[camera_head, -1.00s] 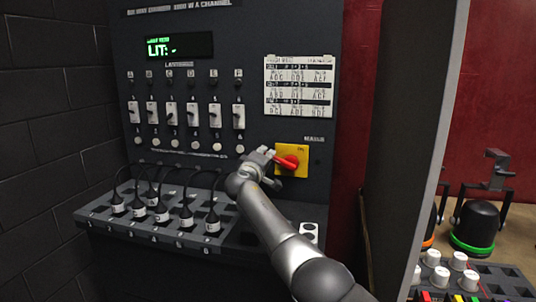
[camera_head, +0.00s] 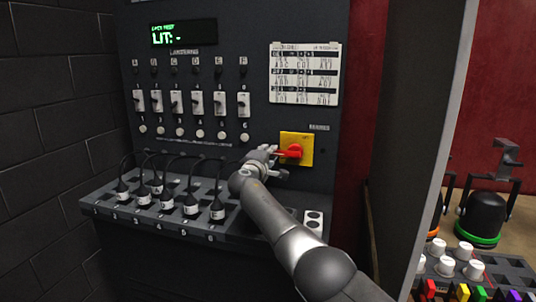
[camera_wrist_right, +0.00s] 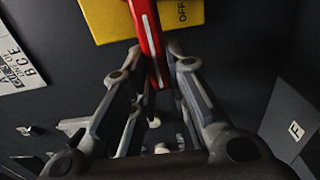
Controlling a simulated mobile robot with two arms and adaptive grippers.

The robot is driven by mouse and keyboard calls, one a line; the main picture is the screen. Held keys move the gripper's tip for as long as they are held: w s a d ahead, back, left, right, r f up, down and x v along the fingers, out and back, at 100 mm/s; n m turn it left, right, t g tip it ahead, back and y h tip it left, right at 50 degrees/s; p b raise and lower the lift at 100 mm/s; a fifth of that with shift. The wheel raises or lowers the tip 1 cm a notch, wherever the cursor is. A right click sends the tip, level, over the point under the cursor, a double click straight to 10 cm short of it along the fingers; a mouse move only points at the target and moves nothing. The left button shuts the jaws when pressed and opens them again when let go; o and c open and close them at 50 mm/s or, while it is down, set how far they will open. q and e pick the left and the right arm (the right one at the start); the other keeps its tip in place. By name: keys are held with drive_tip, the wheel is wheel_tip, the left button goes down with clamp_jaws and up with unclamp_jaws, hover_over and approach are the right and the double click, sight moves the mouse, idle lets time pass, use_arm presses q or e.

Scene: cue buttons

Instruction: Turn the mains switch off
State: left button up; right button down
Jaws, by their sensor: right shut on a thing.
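The mains switch has a yellow square plate (camera_head: 306,140) on the right of the dark panel, with a red handle (camera_head: 292,153) pointing left, nearly level. My right gripper (camera_head: 273,160) reaches up to it from below right and is shut on the handle's outer end. In the wrist view the red handle (camera_wrist_right: 147,28) runs between the two fingers of my right gripper (camera_wrist_right: 158,62), and the word OFF shows on the yellow plate (camera_wrist_right: 190,12). The fingers hide the handle's tip in the head view. My left gripper is not in view.
The panel holds a row of white lever switches (camera_head: 196,103), a green display (camera_head: 183,33) and a printed chart (camera_head: 305,73). Black corded plugs (camera_head: 191,205) stand on the ledge below. A grey partition (camera_head: 412,120) rises close to the right of my arm.

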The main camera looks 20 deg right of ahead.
drive_tip(key=shift+r, duration=0.1)
drive_tip(key=c, duration=1.4)
unclamp_jaws()
drive_tip(key=shift+s+a+f, duration=0.1)
drive_tip(key=shift+f, duration=0.1)
drive_tip(key=shift+v, duration=5.8)
